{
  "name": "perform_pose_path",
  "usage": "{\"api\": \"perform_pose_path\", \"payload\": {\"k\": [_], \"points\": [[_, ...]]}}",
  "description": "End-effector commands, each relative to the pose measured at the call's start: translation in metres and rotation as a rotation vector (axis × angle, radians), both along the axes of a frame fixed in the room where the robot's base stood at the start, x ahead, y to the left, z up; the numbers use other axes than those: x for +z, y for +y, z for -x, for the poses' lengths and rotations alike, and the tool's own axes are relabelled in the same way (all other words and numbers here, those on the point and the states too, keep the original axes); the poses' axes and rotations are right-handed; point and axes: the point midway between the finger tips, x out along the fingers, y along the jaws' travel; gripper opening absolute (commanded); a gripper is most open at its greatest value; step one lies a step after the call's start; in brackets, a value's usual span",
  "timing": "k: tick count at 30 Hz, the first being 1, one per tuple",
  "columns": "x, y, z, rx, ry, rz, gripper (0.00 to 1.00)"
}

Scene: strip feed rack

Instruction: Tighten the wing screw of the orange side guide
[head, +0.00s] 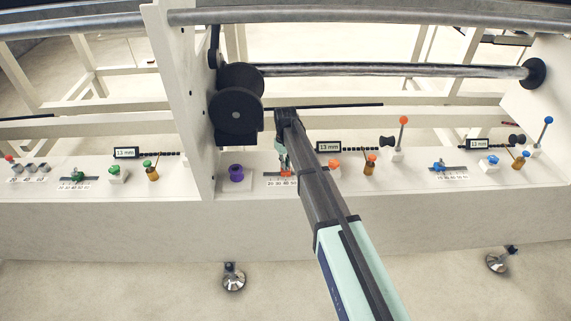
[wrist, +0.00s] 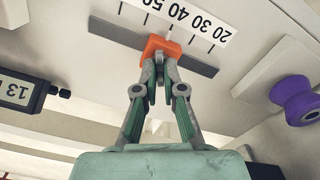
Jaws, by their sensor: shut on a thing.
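The orange side guide (wrist: 158,46) sits on a dark grey slotted bar beside a printed scale (wrist: 180,18) in the wrist view. It also shows as a small orange piece in the head view (head: 287,173), partly behind my arm. My gripper (wrist: 160,72) is right at the guide, its two fingertips closed together against the guide's near side. It shows small in the head view (head: 285,164). The wing screw itself is hidden between the fingertips, and I cannot make out its wings or its angle.
A purple spool-shaped knob (head: 236,172) stands left of the guide. A 13 mm display (head: 329,147), an orange knob (head: 334,164) and an orange-topped brown post (head: 370,163) stand to the right. A large black roller (head: 238,115) hangs above, close to my arm.

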Motion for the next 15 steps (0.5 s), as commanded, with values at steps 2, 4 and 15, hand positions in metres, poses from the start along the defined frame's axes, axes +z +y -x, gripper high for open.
{"api": "perform_pose_path", "payload": {"k": [2, 4, 15], "points": [[-0.0012, 0.0, 0.0002, -0.07, 0.0, 0.0, 0.0], [-0.0011, 0.0, 0.0002, -0.131, 0.0, 0.0, 0.0], [-0.0004, -0.0001, 0.0001, -0.38, 0.0, 0.0, 0.0]]}}
